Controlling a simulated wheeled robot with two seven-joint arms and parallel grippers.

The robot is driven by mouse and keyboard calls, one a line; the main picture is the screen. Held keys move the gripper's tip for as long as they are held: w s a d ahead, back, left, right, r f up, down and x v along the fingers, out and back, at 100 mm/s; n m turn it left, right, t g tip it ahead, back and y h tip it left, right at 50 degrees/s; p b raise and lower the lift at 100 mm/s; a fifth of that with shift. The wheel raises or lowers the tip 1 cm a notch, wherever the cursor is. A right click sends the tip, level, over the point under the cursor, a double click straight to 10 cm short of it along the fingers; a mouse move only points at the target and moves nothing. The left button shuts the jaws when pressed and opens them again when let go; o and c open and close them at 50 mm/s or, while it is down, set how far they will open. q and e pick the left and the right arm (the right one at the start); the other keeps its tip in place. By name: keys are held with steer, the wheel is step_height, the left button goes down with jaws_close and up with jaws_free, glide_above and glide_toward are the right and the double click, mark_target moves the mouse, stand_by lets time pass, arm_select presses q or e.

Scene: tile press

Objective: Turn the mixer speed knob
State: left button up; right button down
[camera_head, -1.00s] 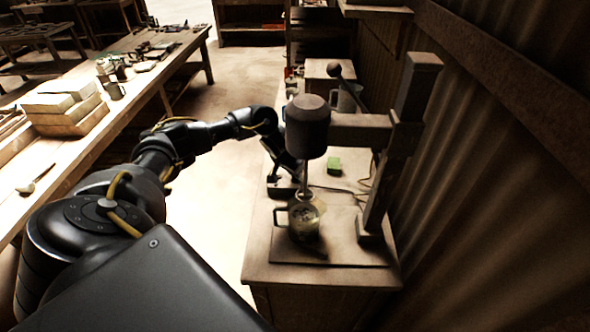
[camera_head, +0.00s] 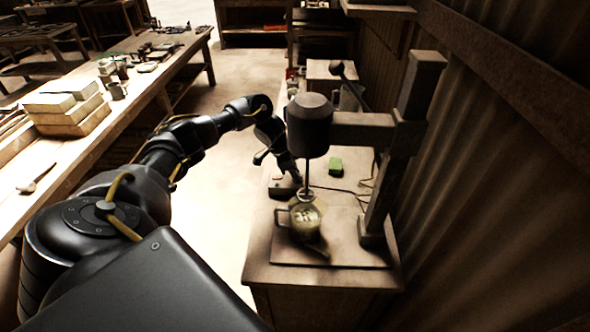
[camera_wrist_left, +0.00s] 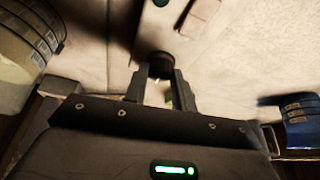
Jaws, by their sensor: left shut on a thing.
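The mixer (camera_head: 309,125) hangs from a wooden stand, its thin shaft reaching down into a handled jug (camera_head: 303,232) with pale contents. A low dark control box (camera_head: 283,191) lies on the bench behind the jug. In the left wrist view a dark round knob (camera_wrist_left: 159,62) sits at the fingertips. My left gripper (camera_wrist_left: 160,72) is shut on this knob, one finger on each side. In the head view the left gripper (camera_head: 297,178) is small and dark beside the mixer, its fingers hard to make out. My right gripper is not in view.
The jug stands on a wooden board (camera_head: 345,253). A green block (camera_head: 336,166) and a cable lie behind it. The stand's post (camera_head: 385,185) is at the right. A long workbench (camera_head: 75,150) with stacked blocks (camera_head: 68,112) stands at the left, with floor between.

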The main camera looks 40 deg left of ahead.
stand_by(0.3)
arm_select(q)
steer(key=o, duration=1)
steer(key=shift+a+r, duration=0.2)
steer(key=shift+r, duration=0.3)
steer(key=b+v, duration=0.1)
steer(key=v, duration=0.8)
steer(key=shift+r, duration=0.35)
steer(key=shift+s, duration=0.15)
